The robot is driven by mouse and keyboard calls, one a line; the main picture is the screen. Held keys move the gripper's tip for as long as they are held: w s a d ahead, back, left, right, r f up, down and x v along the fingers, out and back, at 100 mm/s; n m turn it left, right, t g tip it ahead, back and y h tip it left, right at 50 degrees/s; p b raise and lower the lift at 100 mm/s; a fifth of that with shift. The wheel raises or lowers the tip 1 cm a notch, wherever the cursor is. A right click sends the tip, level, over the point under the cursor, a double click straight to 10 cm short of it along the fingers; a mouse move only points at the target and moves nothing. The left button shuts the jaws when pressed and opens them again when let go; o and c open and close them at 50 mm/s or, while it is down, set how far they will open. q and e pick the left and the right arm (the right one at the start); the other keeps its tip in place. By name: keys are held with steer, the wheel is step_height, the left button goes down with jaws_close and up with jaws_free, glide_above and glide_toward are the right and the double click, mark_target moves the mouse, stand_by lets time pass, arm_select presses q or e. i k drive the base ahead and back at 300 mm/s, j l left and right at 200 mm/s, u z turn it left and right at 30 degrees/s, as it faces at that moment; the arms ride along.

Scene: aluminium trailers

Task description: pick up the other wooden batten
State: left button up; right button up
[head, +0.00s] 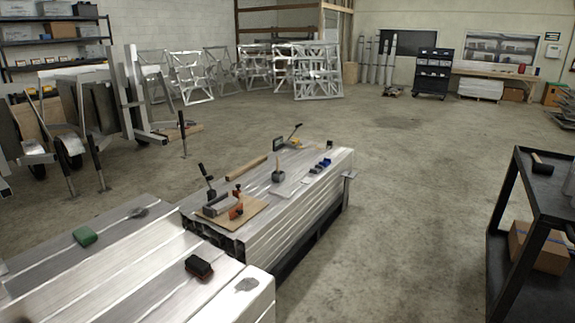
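One wooden batten (246,168) shows in the head view. It is a short, light-brown strip lying on the far stack of aluminium profiles (310,170), behind a clamp and a brown board. No second batten can be made out for certain on the stacks. Neither of my grippers is in view, so nothing shows of what they hold.
A brown board (232,212) with an orange-and-black clamp (236,207) lies near the batten. A dark cart (545,180) stands at right. Floor between is clear.

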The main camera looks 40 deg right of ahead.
mark_target(229, 177)
steer(key=i+l+z, duration=0.15)
steer(key=l, duration=0.4)
steer(key=i+l+z, duration=0.15)
steer(key=i+l, duration=0.2)
steer(key=l, duration=0.15)
steer(key=i+l+z, duration=0.15)
steer(key=l, duration=0.3)
steer(key=i+l+z, duration=0.15)
steer(key=i+l, duration=0.6)
steer(key=l, duration=0.15)
steer(key=i+l, duration=0.4)
steer(key=l, duration=0.15)
steer(key=i+l, duration=0.35)
steer(key=l, duration=0.15)
